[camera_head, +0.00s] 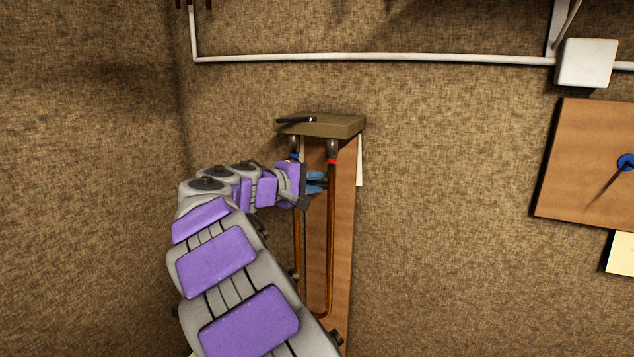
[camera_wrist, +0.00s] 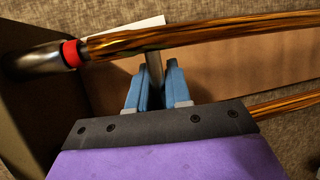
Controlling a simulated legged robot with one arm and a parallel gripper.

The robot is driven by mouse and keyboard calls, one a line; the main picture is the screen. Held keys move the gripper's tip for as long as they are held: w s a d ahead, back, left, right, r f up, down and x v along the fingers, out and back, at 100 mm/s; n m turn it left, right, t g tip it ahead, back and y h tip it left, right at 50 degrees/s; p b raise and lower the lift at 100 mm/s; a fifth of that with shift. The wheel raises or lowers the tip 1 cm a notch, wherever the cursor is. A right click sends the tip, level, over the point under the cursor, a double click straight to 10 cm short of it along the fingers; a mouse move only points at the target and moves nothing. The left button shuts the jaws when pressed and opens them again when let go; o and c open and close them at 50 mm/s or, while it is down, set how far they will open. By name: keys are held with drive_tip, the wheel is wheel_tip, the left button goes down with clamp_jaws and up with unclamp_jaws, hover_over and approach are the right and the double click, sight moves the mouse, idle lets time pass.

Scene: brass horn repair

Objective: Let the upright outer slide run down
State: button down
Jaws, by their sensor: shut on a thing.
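The outer slide (camera_head: 331,235) hangs upright in front of a wooden backboard (camera_head: 344,255), its two brass tubes joined by a bow at the bottom. Grey inner tubes (camera_head: 333,148) come down from a block (camera_head: 340,127) above it. A red ring (camera_head: 332,161) and a blue ring (camera_head: 295,156) sit at the tube tops. In the wrist view the brass tube (camera_wrist: 215,32) ends right by the red ring (camera_wrist: 70,53). My gripper (camera_head: 318,182) has its blue fingers (camera_wrist: 157,78) shut on the grey cross brace (camera_wrist: 153,58) between the tubes. My arm hides part of the left tube.
A dark tool (camera_head: 296,120) lies on the block. A white paper (camera_head: 359,162) shows behind the backboard's right edge. A white pipe (camera_head: 380,57) runs along the wall above, and a wooden panel (camera_head: 585,150) with a blue knob hangs at right. The wall between is clear.

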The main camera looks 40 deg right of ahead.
drive_tip(key=shift+f, duration=0.1)
wheel_tip(320, 180, down, 3)
drive_tip(key=shift+f+b, duration=0.1)
drive_tip(key=shift+b, duration=1)
drive_tip(key=c, duration=1.1)
unclamp_jaws()
drive_tip(key=shift+c, duration=0.2)
drive_tip(key=b+v, duration=0.1)
drive_tip(key=v, duration=1.6)
drive_tip(key=shift+w+a, duration=0.15)
drive_tip(key=shift+a, duration=0.05)
